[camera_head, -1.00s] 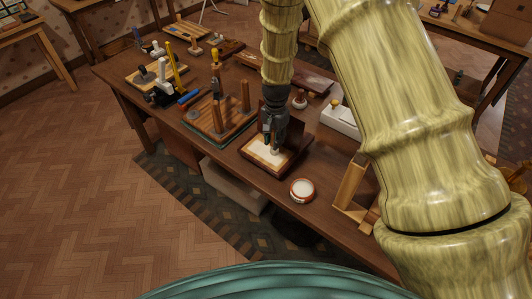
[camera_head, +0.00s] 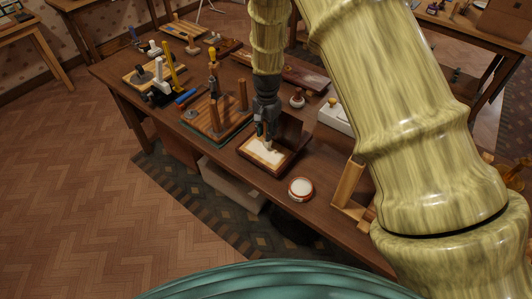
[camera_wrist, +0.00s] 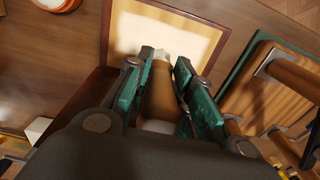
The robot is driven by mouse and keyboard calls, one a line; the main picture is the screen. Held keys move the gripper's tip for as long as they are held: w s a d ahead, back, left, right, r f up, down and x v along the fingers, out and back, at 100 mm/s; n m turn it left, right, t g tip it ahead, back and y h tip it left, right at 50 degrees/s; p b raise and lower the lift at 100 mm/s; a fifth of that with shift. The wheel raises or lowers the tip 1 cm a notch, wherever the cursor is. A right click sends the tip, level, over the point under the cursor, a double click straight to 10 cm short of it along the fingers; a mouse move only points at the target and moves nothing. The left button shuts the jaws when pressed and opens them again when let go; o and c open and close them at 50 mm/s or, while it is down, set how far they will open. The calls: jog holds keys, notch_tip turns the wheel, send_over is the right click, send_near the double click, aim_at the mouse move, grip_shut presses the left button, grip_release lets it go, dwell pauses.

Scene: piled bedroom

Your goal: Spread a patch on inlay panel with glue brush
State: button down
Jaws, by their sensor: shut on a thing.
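My gripper (camera_head: 262,132) is shut on the glue brush (camera_wrist: 159,92), which has a tan, rounded handle between the green-padded fingers in the wrist view. The brush's pale tip points at the inlay panel (camera_wrist: 160,38). The panel has a cream face with a tan and dark wood border; in the head view it lies on the table (camera_head: 262,153) right below my gripper. I cannot tell whether the tip touches it or whether glue lies on it. A round pot with white content (camera_head: 301,187), likely glue, stands at the panel's front right.
A wooden board with upright pegs (camera_head: 222,112) stands close left of the panel. A dark upright board (camera_head: 294,132) rises behind it. A white box (camera_head: 337,117) and a wooden stand (camera_head: 349,187) are to the right. Table around the pot is clear.

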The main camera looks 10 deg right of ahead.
jog(key=shift+r, duration=0.15)
jog(key=shift+r+p, duration=1.65)
jog(key=shift+r, duration=0.75)
